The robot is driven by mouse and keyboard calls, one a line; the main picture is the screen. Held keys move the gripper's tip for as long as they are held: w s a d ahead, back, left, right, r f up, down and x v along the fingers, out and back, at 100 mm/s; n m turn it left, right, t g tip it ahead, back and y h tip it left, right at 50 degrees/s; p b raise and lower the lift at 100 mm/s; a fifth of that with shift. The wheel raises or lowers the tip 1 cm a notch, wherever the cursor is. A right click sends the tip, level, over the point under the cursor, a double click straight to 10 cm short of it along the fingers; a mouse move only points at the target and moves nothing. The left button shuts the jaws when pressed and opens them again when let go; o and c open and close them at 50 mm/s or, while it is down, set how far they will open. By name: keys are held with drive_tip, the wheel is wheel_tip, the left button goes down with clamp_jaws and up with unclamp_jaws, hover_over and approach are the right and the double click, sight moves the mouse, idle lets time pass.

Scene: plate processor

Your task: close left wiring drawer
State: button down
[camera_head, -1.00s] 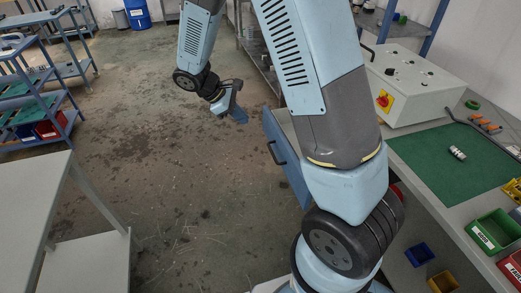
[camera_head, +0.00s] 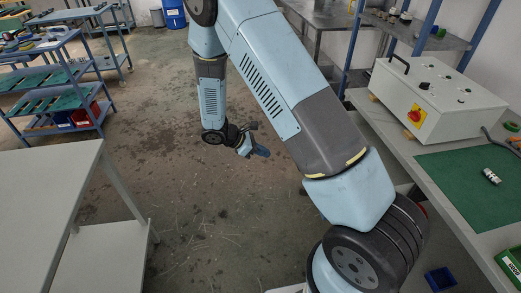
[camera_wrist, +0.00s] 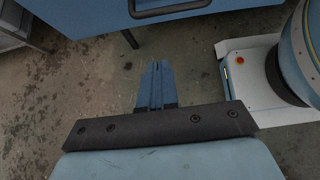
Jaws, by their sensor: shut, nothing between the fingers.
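The wrist view shows a blue drawer front (camera_wrist: 200,30) with a dark bar handle (camera_wrist: 170,9) at the top of the picture. I cannot tell from it how far the drawer is pulled out. My gripper (camera_wrist: 155,68) points toward the drawer front, with its blue fingers together and empty. Floor shows around the fingertips, and the fingers appear apart from the handle. In the head view my gripper (camera_head: 262,152) hangs left of my upper arm, over the floor. There, my arm hides most of the drawer area.
A workbench (camera_head: 385,125) on the right holds a white control box (camera_head: 435,95) and a green mat (camera_head: 475,185). A grey table (camera_head: 45,190) stands at the left front. Blue shelving (camera_head: 60,85) is at the back left. The floor between is open.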

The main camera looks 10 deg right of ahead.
drive_tip(key=d+f, duration=0.3)
drive_tip(key=d, duration=0.5)
drive_tip(key=shift+d, duration=0.25)
drive_tip(key=shift+d, duration=0.1)
